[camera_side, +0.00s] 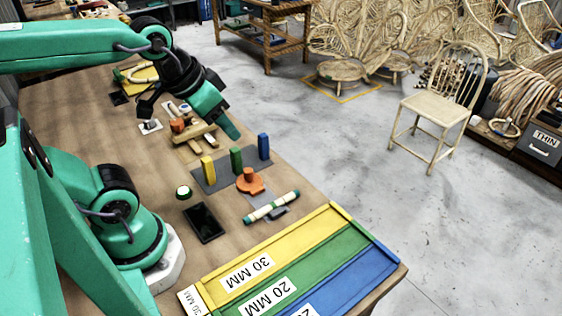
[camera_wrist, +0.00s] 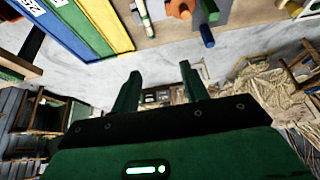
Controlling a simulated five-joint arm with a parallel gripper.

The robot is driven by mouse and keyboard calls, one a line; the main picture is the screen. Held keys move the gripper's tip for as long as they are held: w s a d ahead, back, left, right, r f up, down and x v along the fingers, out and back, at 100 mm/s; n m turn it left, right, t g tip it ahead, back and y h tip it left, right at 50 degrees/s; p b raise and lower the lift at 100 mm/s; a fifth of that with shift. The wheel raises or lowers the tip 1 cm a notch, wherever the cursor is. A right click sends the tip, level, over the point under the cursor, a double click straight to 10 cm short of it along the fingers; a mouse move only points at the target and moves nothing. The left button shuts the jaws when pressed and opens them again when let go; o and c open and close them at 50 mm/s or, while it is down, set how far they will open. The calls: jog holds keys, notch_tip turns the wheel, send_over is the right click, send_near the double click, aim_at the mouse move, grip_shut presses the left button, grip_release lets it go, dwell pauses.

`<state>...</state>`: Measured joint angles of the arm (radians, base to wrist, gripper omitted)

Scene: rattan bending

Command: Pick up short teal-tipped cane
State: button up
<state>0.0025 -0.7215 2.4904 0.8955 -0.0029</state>
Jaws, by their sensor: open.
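A short pale cane (camera_side: 272,207) with green-teal bands lies on a small dark rest near the table's right edge in the side view. Part of it (camera_wrist: 143,12) also shows at the top of the wrist view, with a green band. My gripper (camera_side: 230,128) is raised at the far side of the table, well beyond the cane and apart from it. In the wrist view my gripper (camera_wrist: 158,85) has its two fingers spread with nothing between them.
Yellow (camera_side: 208,169), green (camera_side: 236,160) and blue (camera_side: 264,146) posts stand beside an orange fixture (camera_side: 250,182). A wooden jig (camera_side: 196,138) is below my gripper. A phone-like black slab (camera_side: 204,223) and coloured trays (camera_side: 290,262) lie nearer.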

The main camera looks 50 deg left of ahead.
jog(key=w, duration=0.1)
jog(key=g, duration=0.5)
send_over(284, 198)
jog(key=f, duration=1.5)
jog(key=shift+a+f, duration=0.25)
jog(key=shift+f, duration=0.05)
jog(key=shift+w+d+f, duration=0.1)
jog(key=shift+f, duration=0.45)
jog(key=shift+f, duration=0.1)
jog(key=shift+f, duration=1.2)
jog(key=shift+f, duration=2.55)
